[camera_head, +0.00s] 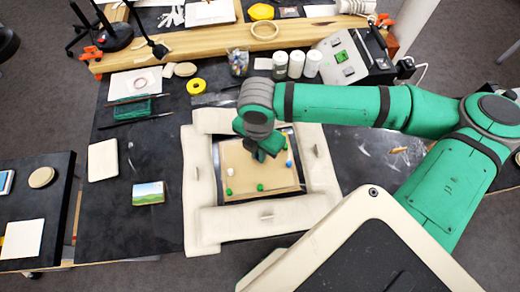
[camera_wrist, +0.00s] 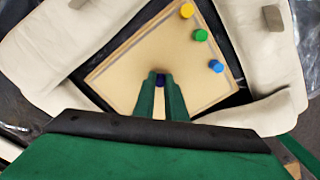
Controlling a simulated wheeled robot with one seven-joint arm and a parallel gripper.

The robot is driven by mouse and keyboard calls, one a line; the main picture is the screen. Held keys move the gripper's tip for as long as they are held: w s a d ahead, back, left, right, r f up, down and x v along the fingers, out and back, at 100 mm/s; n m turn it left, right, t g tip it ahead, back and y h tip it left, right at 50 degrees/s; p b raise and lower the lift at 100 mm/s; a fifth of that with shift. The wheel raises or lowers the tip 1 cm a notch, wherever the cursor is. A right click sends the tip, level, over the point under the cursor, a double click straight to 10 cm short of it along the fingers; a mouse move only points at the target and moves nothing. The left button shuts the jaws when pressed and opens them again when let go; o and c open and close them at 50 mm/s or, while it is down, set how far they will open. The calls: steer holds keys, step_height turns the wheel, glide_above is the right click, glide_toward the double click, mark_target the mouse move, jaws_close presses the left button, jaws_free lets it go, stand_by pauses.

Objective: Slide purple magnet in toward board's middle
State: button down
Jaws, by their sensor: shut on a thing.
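The tan board (camera_head: 238,155) lies inside a cream padded frame on the dark table. In the wrist view the board (camera_wrist: 125,75) fills the middle. My gripper (camera_wrist: 160,80) is over the board with its two green fingers close together. The purple magnet (camera_wrist: 160,82) is between the fingertips, near the board's edge closest to the wrist in that view, and only partly visible. In the head view my gripper (camera_head: 262,152) covers the board's upper part and hides the purple magnet.
Other magnets on the board are yellow (camera_wrist: 187,10), green (camera_wrist: 200,35) and blue (camera_wrist: 216,66), right of my fingers in the wrist view. The cream padded frame (camera_head: 200,190) rises around the board. More green magnets sit along the board's lower left.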

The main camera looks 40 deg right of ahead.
steer(key=c, duration=1.7)
jaws_free()
steer(key=shift+w, duration=0.1)
step_height(320, 180, up, 11)
steer(key=shift+f, duration=0.1)
steer(key=shift+a, duration=0.15)
